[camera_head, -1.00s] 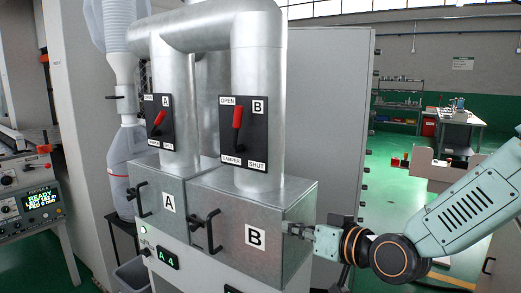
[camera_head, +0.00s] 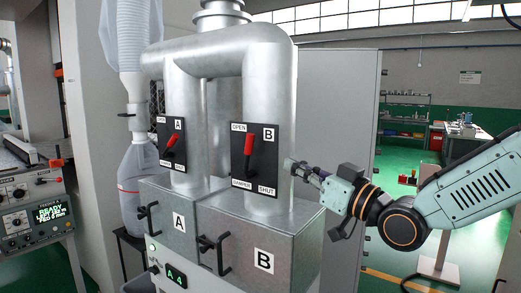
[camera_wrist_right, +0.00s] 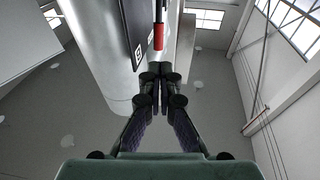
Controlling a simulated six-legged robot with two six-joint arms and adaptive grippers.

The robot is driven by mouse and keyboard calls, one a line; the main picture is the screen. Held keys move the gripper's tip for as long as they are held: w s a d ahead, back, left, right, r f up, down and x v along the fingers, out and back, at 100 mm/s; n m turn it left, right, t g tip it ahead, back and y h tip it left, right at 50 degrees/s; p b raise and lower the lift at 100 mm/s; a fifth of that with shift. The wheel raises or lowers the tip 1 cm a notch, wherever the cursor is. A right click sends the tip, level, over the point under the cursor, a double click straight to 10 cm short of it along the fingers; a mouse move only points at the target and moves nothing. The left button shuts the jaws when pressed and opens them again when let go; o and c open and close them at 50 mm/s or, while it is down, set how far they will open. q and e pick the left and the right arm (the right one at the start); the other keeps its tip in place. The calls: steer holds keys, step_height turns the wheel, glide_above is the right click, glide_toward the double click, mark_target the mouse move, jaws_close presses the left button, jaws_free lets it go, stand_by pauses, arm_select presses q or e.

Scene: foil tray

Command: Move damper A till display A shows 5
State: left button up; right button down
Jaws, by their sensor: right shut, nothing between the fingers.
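Damper A (camera_head: 172,145) is a black plate with a red-handled lever (camera_head: 169,139) on the left duct, marked OPEN at its top. The lever leans up and to the left. Display A (camera_head: 176,276) shows a green "A 4" at the bottom of the cabinet. Damper B (camera_head: 255,155) is a similar plate on the right duct, its red lever (camera_head: 250,144) nearly upright. My right gripper (camera_head: 291,167) is shut and empty, just right of damper B's plate. In the right wrist view its fingertips (camera_wrist_right: 157,70) are together below a red handle (camera_wrist_right: 158,37). My left gripper is out of view.
Box A (camera_head: 172,212) and box B (camera_head: 270,242) stand below the ducts, each with a black handle. A control panel (camera_head: 38,215) reads READY at the left. A tall grey cabinet (camera_head: 345,110) stands behind. Open floor lies at the right.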

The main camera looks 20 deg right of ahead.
mark_target(252, 145)
steer(key=p+x, duration=0.2)
steer(key=x, duration=0.8)
steer(key=shift+w+f, duration=0.15)
steer(key=shift+w, duration=0.5)
steer(key=shift+s+a, duration=0.2)
steer(key=shift+s, duration=0.05)
steer(key=shift+x, duration=1)
steer(key=shift+s, duration=0.1)
steer(key=shift+r, duration=0.25)
steer(key=shift+d+f, duration=0.1)
